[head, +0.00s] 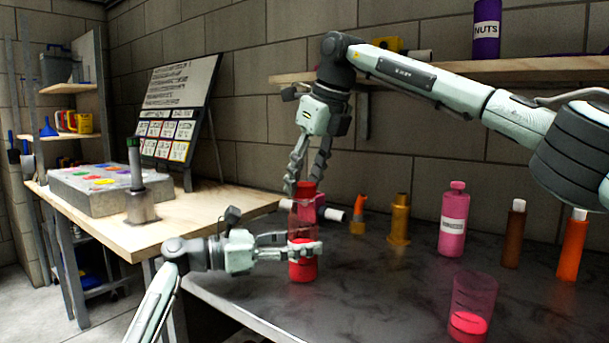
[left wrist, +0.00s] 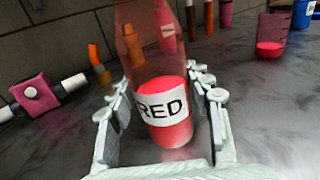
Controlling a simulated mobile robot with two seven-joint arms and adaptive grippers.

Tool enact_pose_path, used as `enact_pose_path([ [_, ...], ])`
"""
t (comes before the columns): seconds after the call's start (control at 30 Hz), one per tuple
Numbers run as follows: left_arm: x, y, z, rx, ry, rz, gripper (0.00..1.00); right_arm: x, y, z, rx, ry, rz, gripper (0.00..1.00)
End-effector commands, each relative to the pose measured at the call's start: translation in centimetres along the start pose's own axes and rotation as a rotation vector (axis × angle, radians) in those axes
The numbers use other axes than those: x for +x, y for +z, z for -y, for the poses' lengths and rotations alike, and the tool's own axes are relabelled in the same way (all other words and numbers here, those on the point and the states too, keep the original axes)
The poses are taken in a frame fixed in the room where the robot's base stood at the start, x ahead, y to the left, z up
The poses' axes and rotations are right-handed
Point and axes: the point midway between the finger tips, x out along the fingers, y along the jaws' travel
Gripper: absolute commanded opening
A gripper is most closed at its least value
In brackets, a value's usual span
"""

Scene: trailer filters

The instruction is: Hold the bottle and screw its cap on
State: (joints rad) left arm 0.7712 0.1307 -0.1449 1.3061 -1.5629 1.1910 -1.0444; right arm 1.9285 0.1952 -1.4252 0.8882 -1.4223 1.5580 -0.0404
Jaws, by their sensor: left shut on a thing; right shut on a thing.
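A clear bottle (head: 302,268) with red liquid stands upright at the front left of the dark counter. In the left wrist view the bottle (left wrist: 160,100) shows a white label reading "RED". My left gripper (head: 318,246) is shut on the bottle's body from the side. A red cap (head: 305,188) is at the top of the bottle's neck. My right gripper (head: 306,183) points down from above, its fingers shut around the cap. I cannot tell whether the cap's thread is engaged. The bottle's top lies outside the left wrist view.
A pink block with white ends (left wrist: 40,95) lies behind the bottle. A pink bottle (head: 453,220), brown and orange bottles and a beaker with red liquid (head: 471,305) stand to the right. A wooden table (head: 150,230) adjoins left. A shelf (head: 440,62) hangs above.

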Motion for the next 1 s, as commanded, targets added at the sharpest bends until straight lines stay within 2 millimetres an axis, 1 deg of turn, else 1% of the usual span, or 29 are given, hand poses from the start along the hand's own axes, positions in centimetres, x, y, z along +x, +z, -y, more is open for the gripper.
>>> enact_pose_path([
  [0.13, 0.01, -0.01, 0.01, 0.0, 0.0, 0.0, 0.0, -0.02, 0.02, -0.1, 0.047, -0.021, -0.004, 0.29],
  [0.27, 0.01, -0.02, 0.01, 0.0, 0.0, 0.0, 0.0, -0.06, 0.06, -0.26, 0.232, -0.103, -0.009, 0.29],
  [0.47, 0.01, -0.02, 0.0, 0.0, 0.0, 0.0, 0.0, 0.11, 0.31, -0.55, 0.689, -0.297, -0.016, 0.29],
  [0.6, 0.01, -0.02, 0.0, 0.0, 0.0, -0.001, 0.0, 0.24, 0.51, -0.62, 1.056, -0.45, -0.021, 0.29],
  [0.7, 0.01, -0.02, 0.02, 0.0, 0.0, -0.001, 0.0, 0.23, 0.48, -0.45, 1.208, -0.508, -0.022, 0.29],
  [0.8, 0.03, -0.02, 0.03, 0.001, -0.001, -0.001, 0.0, 0.18, 0.4, -0.44, 1.285, -0.539, -0.022, 0.29],
  [1.0, 0.03, -0.03, 0.03, 0.0, -0.001, -0.001, 0.0, 0.13, 0.33, -0.37, 1.311, -0.548, -0.021, 0.29],
])
